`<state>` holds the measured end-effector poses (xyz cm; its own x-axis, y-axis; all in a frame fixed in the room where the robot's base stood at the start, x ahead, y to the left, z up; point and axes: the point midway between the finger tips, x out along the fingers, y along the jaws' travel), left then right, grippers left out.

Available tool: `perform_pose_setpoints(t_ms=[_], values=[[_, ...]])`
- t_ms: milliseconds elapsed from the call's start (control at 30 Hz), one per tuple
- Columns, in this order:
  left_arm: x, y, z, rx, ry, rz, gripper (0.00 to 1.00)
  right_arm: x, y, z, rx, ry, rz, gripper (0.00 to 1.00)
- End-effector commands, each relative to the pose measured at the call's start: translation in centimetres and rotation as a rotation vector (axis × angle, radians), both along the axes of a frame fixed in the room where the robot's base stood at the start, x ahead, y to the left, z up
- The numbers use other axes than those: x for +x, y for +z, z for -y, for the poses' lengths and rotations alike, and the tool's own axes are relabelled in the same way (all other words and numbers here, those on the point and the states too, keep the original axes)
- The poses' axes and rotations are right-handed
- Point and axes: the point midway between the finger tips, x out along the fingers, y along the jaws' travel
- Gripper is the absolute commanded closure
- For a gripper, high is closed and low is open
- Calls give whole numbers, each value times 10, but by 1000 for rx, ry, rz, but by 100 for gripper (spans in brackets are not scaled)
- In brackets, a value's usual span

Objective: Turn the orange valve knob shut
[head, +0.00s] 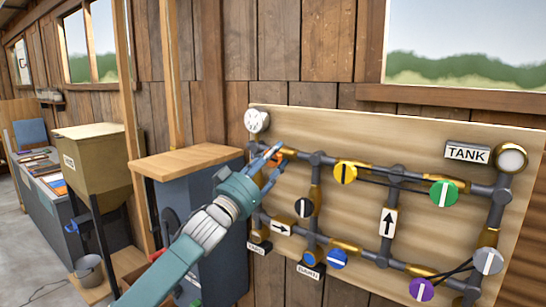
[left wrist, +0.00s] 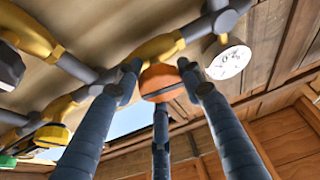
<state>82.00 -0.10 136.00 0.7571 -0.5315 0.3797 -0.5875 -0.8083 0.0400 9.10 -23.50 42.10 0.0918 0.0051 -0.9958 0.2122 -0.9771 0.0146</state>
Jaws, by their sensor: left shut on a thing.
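The orange valve knob (left wrist: 160,79) sits on a brass valve body on the pipe panel. In the head view the knob (head: 277,158) is at the panel's upper left, mostly hidden by my fingers. My left gripper (head: 271,160) reaches it from the lower left. In the left wrist view my left gripper (left wrist: 160,75) has its fingers on both sides of the knob and is shut on it. The knob's pointer direction cannot be told. My right gripper is not in view.
A round white gauge (head: 257,120) is close above the orange knob. Yellow (head: 345,172), black (head: 303,207) and green (head: 443,193) knobs are on the same panel (head: 330,125). A blue-grey cabinet (head: 225,245) with a wooden top stands beside my left arm.

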Motion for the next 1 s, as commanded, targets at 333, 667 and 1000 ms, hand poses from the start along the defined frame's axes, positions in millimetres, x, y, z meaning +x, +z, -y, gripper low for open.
perform_pose_setpoints(t_ms=[333, 667, 1000], values=[[0, 9, -2, 255, 3, 194, 87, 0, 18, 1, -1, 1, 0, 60], [0, 10, -2, 506, 4, 379, 87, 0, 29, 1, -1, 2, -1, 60], [-1, 10, -1, 765, 4, 567, 87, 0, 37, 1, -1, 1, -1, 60]])
